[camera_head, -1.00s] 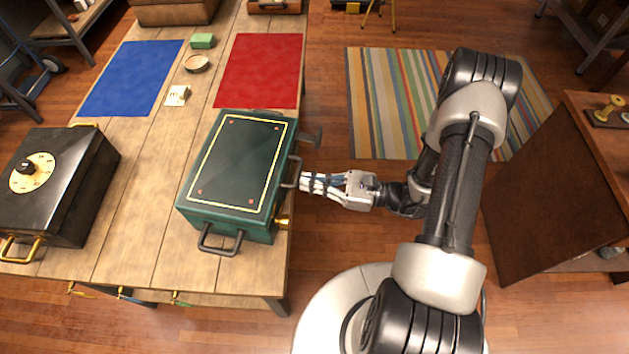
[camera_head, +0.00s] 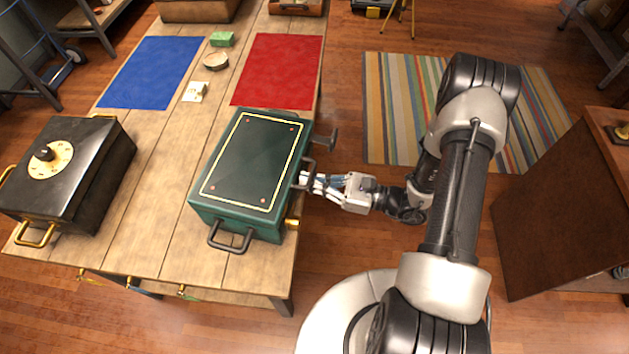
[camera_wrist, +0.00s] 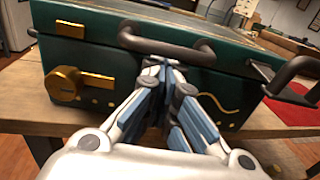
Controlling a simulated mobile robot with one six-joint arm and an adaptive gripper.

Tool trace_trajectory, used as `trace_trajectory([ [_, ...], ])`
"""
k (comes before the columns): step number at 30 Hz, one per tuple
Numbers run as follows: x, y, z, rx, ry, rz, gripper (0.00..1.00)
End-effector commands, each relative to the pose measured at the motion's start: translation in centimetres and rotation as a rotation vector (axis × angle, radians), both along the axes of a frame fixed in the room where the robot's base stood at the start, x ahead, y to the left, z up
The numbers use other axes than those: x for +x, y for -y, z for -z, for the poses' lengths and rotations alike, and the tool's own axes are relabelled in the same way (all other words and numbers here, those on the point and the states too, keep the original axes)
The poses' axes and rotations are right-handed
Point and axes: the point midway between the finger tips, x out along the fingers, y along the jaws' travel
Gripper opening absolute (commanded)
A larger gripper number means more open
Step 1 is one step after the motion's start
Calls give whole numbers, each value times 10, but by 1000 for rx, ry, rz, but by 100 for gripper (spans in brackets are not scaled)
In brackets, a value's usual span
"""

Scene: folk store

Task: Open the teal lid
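The teal box (camera_head: 215,214) stands on the wooden table near its right edge. Its teal lid (camera_head: 252,162), with a yellow outline and red corner dots, lies down flat on it. A dark handle (camera_wrist: 170,46) sticks out from the lid edge on the side facing my arm. My gripper (camera_head: 308,181) is at that side, level with the handle. In the wrist view my fingertips (camera_wrist: 163,66) are close together, just below the handle's bar, and look shut. I cannot tell whether they touch the handle. A gold latch (camera_wrist: 80,83) is left of my fingers.
Another dark handle (camera_head: 230,238) projects from the box's near end, and one more (camera_head: 326,138) near its far end. A black box with a dial (camera_head: 70,175) stands at the left. Red (camera_head: 278,70) and blue (camera_head: 152,72) mats lie behind. Open floor lies right of the table.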

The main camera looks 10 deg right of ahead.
Motion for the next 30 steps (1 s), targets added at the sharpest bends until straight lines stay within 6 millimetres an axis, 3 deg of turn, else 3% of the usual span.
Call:
trace_trajectory([
  [7,3,-7,0,0,0,-1,0],
  [30,0,0,-1,0,1,0,0],
])
